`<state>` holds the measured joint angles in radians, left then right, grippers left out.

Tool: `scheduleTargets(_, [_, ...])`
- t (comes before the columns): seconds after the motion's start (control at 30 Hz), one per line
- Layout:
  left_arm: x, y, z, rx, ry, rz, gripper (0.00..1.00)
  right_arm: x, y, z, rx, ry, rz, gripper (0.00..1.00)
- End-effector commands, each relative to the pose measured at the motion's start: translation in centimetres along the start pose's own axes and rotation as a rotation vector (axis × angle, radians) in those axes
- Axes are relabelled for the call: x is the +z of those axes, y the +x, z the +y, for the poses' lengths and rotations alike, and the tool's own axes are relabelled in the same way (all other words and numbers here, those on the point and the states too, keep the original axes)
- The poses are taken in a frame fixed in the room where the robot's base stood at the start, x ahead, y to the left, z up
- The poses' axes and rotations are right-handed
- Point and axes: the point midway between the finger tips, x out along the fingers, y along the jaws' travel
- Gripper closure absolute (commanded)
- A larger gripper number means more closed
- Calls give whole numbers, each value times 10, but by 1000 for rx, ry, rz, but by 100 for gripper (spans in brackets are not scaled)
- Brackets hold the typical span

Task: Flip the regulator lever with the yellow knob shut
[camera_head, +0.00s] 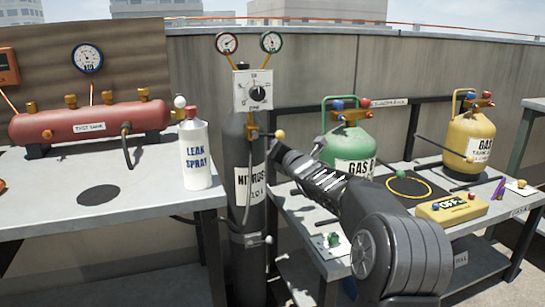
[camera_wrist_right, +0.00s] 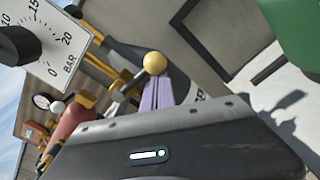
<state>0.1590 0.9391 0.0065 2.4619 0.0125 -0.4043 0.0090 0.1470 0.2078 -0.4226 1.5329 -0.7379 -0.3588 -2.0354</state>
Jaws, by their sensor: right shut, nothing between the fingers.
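The regulator (camera_head: 253,90) is a white panel with a black dial on top of the dark nitrogen cylinder (camera_head: 240,160). Its lever sticks out to the right below the panel and ends in a yellow knob (camera_head: 280,134). In the right wrist view the yellow knob (camera_wrist_right: 154,63) sits just beyond the tips of my right gripper (camera_wrist_right: 156,82). Its purple fingers are shut together and empty. In the head view my right gripper (camera_head: 274,150) is just below the knob; I cannot tell whether they touch. My left gripper is not in view.
Left, a table holds a red test tank (camera_head: 90,122) and a leak spray bottle (camera_head: 195,155). Right, a table holds a green gas bottle (camera_head: 345,140), a yellow gas bottle (camera_head: 468,135) and a yellow box (camera_head: 452,208). A wall stands behind.

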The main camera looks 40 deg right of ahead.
Motion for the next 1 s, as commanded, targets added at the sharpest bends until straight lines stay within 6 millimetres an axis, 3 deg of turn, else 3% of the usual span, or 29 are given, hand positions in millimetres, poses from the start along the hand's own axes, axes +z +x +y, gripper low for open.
scheduleTargets(0.4, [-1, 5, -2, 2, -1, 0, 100, 11, 0, 2, 1, -25, -2, 100])
scheduleTargets(1.0, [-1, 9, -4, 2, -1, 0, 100, 9, 1, 0, 2, -24, -5, 100])
